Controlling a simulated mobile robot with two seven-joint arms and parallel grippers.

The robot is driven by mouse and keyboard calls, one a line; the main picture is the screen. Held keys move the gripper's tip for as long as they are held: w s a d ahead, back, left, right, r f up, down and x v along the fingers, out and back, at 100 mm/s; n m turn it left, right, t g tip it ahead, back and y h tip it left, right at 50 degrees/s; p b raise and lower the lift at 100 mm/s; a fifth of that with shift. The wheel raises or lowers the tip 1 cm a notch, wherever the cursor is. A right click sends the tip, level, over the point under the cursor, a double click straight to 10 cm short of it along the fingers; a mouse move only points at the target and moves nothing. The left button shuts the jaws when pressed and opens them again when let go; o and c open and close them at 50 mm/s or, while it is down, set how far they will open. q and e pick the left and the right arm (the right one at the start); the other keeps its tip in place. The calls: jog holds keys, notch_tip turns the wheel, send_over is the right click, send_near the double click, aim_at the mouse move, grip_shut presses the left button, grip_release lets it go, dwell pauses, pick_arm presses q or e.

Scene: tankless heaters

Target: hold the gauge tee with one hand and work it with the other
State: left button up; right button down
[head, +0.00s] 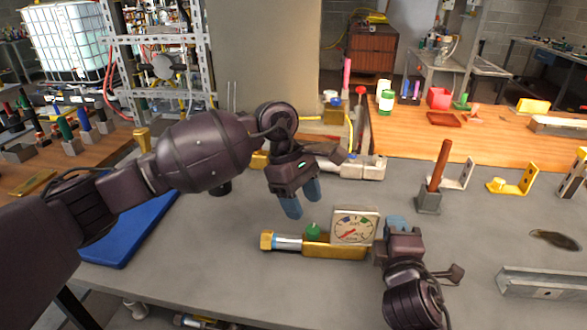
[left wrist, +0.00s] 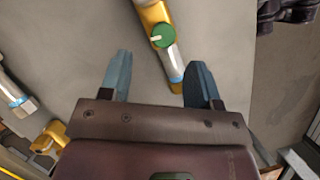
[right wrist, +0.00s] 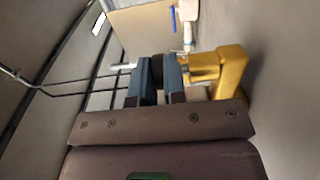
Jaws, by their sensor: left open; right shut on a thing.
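The gauge tee (head: 335,250) lies on the grey bench, with a brass body, a silver pipe section, a green knob (head: 313,230) and a square dial gauge (head: 354,227). My right gripper (head: 388,232) is shut on the gauge tee at its right end, beside the gauge. Its fingers close near the brass body (right wrist: 232,72) in the right wrist view; the exact contact is partly hidden. My left gripper (head: 290,208) is open and empty, above and behind the tee's left part. In the left wrist view the green knob (left wrist: 162,36) shows beyond the open fingers.
A blue mat (head: 125,235) lies at the left. A grey block with a brown rod (head: 437,172), yellow brackets (head: 518,180) and a metal channel (head: 540,283) stand at the right. A grey fitting (head: 362,167) lies behind my left gripper. The bench right of my right gripper has free room.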

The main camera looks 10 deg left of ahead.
aim_at(312, 228)
pick_arm(q)
notch_tip(312, 228, up, 6)
jog(key=w+a+n, duration=0.1)
jog(key=a, duration=0.1)
jog(key=shift+w, duration=0.1)
jog(key=shift+n, duration=0.3)
jog(key=shift+n+t, duration=0.4)
jog(key=shift+t, duration=0.1)
jog(key=x, duration=0.4)
jog(key=s+x, duration=0.1)
jog(key=x, duration=0.7)
jog(key=shift+s, duration=0.3)
jog(key=shift+r, duration=0.1)
